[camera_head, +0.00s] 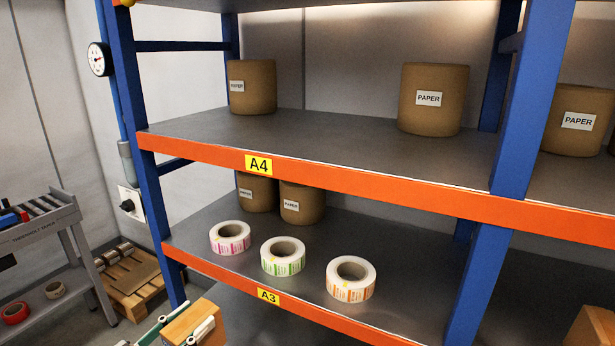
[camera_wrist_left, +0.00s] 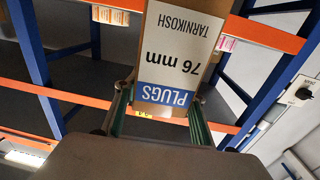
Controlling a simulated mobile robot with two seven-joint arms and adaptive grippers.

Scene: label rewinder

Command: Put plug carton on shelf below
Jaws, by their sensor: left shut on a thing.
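The plug carton (camera_head: 188,322) is a brown box at the bottom edge of the head view, in front of the rack and near its left blue post. In the left wrist view the carton (camera_wrist_left: 176,55) shows a white and blue label reading PLUGS 76 mm, upside down. My left gripper (camera_head: 178,331) is shut on it, with a green-sided finger along each side in the wrist view (camera_wrist_left: 158,100). The shelf below (camera_head: 240,291), under the A3 beam, shows only as a dark strip. My right gripper is not in view.
Shelf A3 (camera_head: 400,255) holds three label rolls, including a green one (camera_head: 283,257), and brown paper drums (camera_head: 302,203). Shelf A4 (camera_head: 330,135) holds more drums. Orange beams (camera_head: 340,182) and blue posts (camera_head: 152,220) bound the bays. A brown box (camera_head: 592,328) shows at bottom right.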

